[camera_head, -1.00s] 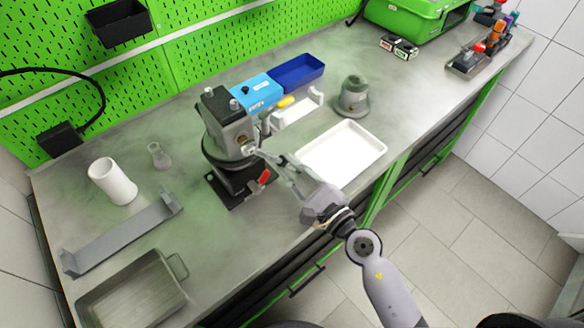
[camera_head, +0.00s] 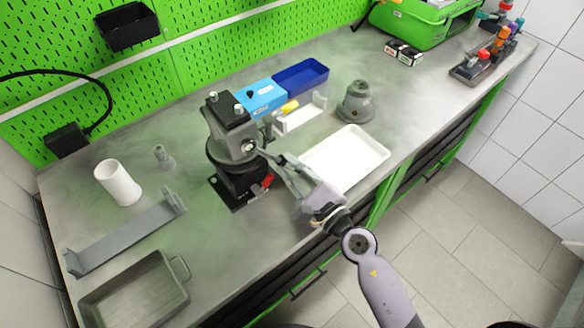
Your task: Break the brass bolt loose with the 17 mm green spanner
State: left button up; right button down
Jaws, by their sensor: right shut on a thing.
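The pump (camera_head: 232,132) stands on a dark base (camera_head: 236,190) near the bench's middle. The bolt is on the pump's right face; a small round pale fitting (camera_head: 249,146) shows there, but its brass colour cannot be made out. My right gripper (camera_head: 267,156) comes in from the lower right, with its fingertips close to that fitting. It is shut on a thin thing, apparently the spanner, mostly hidden by the fingers. Neither its green colour nor its size shows, and whether it sits around the bolt cannot be told. My left gripper is out of view.
A white tray (camera_head: 372,150) lies right of the pump, close to my right arm. Behind are a blue bin (camera_head: 300,75), a white holder (camera_head: 300,118) and a grey part (camera_head: 355,103). At left stand a white cup (camera_head: 118,184), a grey holder (camera_head: 125,238) and a metal tray (camera_head: 135,297).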

jog(key=shift+s+d, duration=0.1)
jog(key=shift+s, duration=0.1)
jog(key=shift+s+d, duration=0.3)
jog(key=shift+s, duration=0.2)
jog(key=shift+x, duration=0.85)
dwell(1.3)
jog(key=shift+s+d, duration=0.1)
jog(key=shift+s, duration=0.05)
jog(key=shift+s+d, duration=0.4)
jog(key=shift+s, duration=0.2)
dwell(1.0)
jog(key=shift+p+x, duration=0.5)
jog(key=shift+x, duration=0.45)
jog(key=shift+s+d, duration=0.15)
dwell(0.5)
